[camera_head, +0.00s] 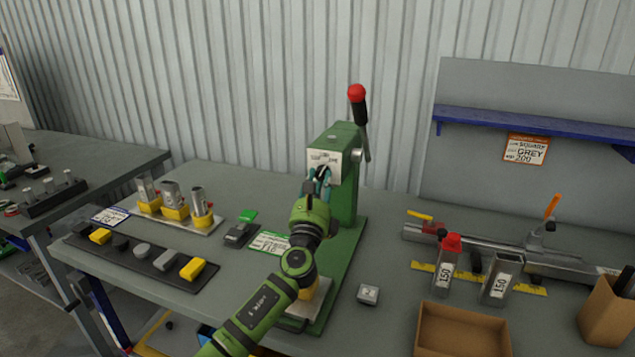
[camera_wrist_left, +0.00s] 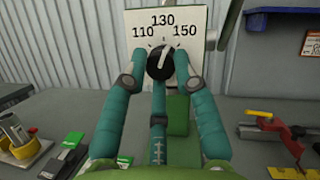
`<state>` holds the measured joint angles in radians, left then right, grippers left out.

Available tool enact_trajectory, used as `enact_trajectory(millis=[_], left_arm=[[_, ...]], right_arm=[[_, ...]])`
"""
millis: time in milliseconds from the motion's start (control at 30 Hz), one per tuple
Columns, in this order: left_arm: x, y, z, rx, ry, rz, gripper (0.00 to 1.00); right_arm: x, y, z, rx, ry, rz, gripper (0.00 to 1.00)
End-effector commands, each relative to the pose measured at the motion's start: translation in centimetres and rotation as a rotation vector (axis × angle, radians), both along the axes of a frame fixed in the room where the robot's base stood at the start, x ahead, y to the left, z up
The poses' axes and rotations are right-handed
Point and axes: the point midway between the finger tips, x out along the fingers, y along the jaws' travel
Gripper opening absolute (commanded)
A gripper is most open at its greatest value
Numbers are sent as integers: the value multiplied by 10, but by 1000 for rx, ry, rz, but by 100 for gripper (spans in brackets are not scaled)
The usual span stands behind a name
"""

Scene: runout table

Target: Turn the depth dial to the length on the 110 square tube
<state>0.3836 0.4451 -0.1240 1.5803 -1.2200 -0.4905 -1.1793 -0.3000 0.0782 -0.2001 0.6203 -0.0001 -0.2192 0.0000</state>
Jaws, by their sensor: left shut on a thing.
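The depth dial is a black knob (camera_wrist_left: 160,62) on a white plate (camera_wrist_left: 132,22) marked 110, 130 and 150, on the green press (camera_head: 343,140). A light mark shows near the knob's top; its exact reading is hard to tell. My left gripper (camera_wrist_left: 160,70) is shut on the knob, with teal fingers on both sides; in the head view the gripper (camera_head: 318,175) hides most of the dial. Metal tubes stand in yellow holders at the left, among them a squarish one (camera_head: 173,194); their labels are too small to read. My right gripper is out of view.
The press has a red-knobbed lever (camera_head: 357,93). Two tubes marked 150, one red-capped (camera_head: 446,262) and one open (camera_head: 500,278), stand at the right, near a cardboard box (camera_head: 463,330). A dark strip with yellow and grey pieces (camera_head: 140,250) lies front left.

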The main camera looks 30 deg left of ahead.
Motion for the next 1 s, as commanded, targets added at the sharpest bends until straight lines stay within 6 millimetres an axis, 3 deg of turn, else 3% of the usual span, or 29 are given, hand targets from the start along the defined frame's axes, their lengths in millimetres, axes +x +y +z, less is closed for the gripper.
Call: enact_trajectory(millis=[1000], left_arm=[[2,-8,11,-912,-219,-7,0]], right_arm=[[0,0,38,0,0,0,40]])
